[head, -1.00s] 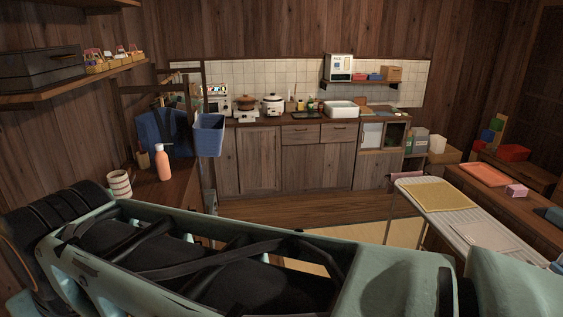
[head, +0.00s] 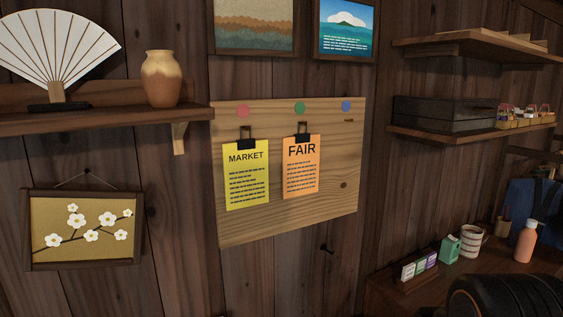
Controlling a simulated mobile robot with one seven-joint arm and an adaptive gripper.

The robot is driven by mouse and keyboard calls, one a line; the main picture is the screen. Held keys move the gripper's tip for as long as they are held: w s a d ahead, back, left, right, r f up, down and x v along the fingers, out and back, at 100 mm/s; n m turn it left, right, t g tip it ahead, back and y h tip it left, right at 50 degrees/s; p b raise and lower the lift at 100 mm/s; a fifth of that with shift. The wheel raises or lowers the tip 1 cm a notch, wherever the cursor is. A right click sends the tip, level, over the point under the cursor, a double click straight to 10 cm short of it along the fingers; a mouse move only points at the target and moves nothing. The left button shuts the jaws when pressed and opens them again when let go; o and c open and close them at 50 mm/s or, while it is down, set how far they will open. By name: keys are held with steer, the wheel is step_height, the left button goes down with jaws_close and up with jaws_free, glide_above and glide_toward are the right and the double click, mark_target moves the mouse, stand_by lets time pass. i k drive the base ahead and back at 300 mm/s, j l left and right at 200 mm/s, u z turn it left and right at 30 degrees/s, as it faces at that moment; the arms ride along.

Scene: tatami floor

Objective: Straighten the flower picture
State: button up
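The flower picture (head: 82,230) hangs at the lower left of the head view, below a wall shelf. It shows white blossoms on a dark branch over a gold ground, in a dark wooden frame. A cord runs from it up to a nail (head: 86,171). Its top edge dips slightly to the right while the shelf's edge rises that way, so it looks a little tilted, right side low. My gripper is not in view. Only a dark part of my arm shows at the lower right corner, far from the picture.
Above the picture, a shelf (head: 110,124) holds a fan (head: 58,60) and a vase (head: 161,78). To its right is a wooden board (head: 335,170) with a yellow market sheet (head: 246,178) and an orange fair sheet (head: 301,168). A counter (head: 470,262) stands at right.

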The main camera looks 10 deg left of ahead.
mark_target(61, 228)
steer(key=u, duration=1.8)
